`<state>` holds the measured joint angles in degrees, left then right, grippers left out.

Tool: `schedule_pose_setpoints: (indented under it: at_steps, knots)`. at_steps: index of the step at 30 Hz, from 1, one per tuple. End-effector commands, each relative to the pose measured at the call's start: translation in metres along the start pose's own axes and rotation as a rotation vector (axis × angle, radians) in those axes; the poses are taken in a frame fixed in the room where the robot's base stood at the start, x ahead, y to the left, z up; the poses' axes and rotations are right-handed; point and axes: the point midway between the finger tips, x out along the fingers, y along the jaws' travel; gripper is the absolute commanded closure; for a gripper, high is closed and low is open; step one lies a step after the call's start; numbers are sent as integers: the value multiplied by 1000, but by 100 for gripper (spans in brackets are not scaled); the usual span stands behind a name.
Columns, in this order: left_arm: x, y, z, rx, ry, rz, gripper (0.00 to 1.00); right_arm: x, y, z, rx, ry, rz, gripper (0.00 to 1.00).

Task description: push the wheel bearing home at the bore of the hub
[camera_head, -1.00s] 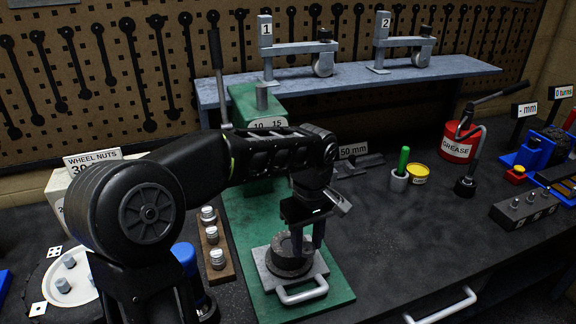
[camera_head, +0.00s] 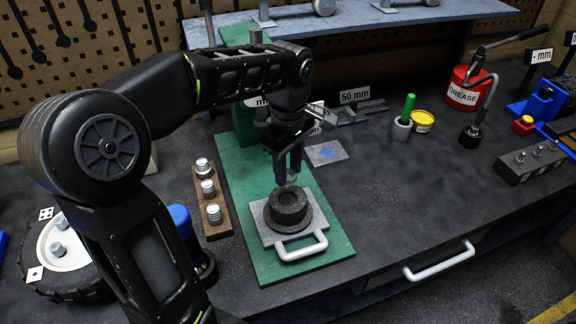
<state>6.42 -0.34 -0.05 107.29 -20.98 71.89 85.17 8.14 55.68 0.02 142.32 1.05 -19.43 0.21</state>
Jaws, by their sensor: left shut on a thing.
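The hub (camera_head: 289,211) is a dark round part with an open bore, sitting upright on a grey plate with a light handle (camera_head: 302,249) on the green board. My left gripper (camera_head: 288,177) points down just behind and above the hub, apart from it. It is shut on a small silvery piece (camera_head: 292,177), apparently the wheel bearing, mostly hidden by the dark fingers. The bore looks dark and I cannot see into its bottom. My right gripper is not in view.
A wooden strip (camera_head: 213,229) with several silvery cylinders stands left of the green board (camera_head: 325,259). A blue-topped can (camera_head: 180,217) and a wheel (camera_head: 67,247) are farther left. A grey plate with a blue mark (camera_head: 326,154) lies behind.

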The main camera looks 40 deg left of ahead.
Motion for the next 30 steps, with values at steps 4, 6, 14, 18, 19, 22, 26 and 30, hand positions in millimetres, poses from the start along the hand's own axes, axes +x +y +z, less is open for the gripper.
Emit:
schedule_pose_setpoints:
  at_steps: [4, 6, 14, 18, 19, 22, 26, 30]
  knots:
    - [18, 0, 0, 0, 0, -1, 100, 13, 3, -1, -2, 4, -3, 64]
    - [24, 0, 0, 0, 0, -2, 100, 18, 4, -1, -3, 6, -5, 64]
    - [43, 0, 0, 0, 0, 0, 100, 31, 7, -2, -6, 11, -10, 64]
    - [46, 0, 0, 0, 0, 0, 100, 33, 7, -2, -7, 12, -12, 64]
    - [46, 0, 0, 0, 0, 0, 100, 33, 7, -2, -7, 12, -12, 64]
    - [46, 0, 0, 0, 0, 0, 100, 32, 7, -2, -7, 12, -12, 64]
    - [46, 0, 0, 0, 0, 0, 100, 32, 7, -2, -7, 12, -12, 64]
    - [46, 0, 0, 0, 0, 0, 100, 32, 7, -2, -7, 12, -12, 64]
